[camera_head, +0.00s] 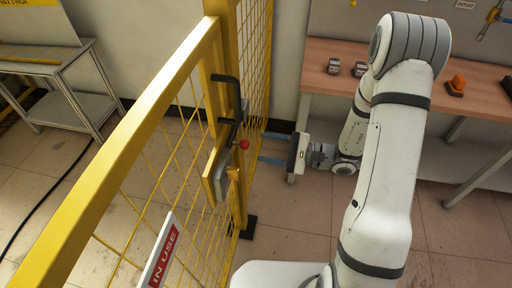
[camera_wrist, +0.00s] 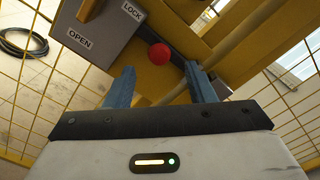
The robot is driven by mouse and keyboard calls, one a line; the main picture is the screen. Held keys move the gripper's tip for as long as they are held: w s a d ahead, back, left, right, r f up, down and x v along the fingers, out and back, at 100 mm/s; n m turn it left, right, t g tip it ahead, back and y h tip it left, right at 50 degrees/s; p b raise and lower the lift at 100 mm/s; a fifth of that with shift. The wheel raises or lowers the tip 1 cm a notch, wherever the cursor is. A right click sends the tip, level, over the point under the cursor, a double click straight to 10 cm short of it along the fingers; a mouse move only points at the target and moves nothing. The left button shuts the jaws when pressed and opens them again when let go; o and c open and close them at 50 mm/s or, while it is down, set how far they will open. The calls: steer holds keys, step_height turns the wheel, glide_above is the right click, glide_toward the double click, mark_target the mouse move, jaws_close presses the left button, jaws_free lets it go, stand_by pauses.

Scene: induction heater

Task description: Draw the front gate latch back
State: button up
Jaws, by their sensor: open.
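The yellow mesh gate (camera_head: 120,150) crosses the left of the head view. Its latch (camera_head: 222,160) is a grey metal piece with a red ball knob (camera_head: 244,144). In the wrist view the red knob (camera_wrist: 159,55) sits in front of a yellow part, near a grey plate (camera_wrist: 100,35) with labels "OPEN" and "LOCK". My gripper (camera_head: 263,147) is to the right of the knob and points left at it. In the wrist view my gripper (camera_wrist: 159,78) has its two blue fingers apart, with the knob a little beyond and between their tips. I see no contact.
A black handle (camera_head: 228,90) is on the gate post above the latch. An "IN USE" sign (camera_head: 162,258) hangs on the mesh. A wooden-topped bench (camera_head: 310,60) stands behind my arm, and a grey table (camera_head: 50,65) is at the far left. Floor beside the gate is clear.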

mark_target(248, 145)
steer(key=shift+w+a+m+b, duration=0.15)
steer(key=shift+a+m+b, duration=0.75)
steer(key=shift+m, duration=1)
steer(key=shift+w+a+m+b, duration=0.1)
steer(key=shift+a+m+b, duration=0.55)
steer(key=shift+a+m, duration=0.9)
steer(key=shift+w+a+m+b, duration=0.15)
steer(key=shift+a+m+b, duration=0.55)
steer(key=shift+m, duration=1.55)
steer(key=shift+d, duration=0.1)
steer(key=shift+c, duration=0.4)
jaws_close()
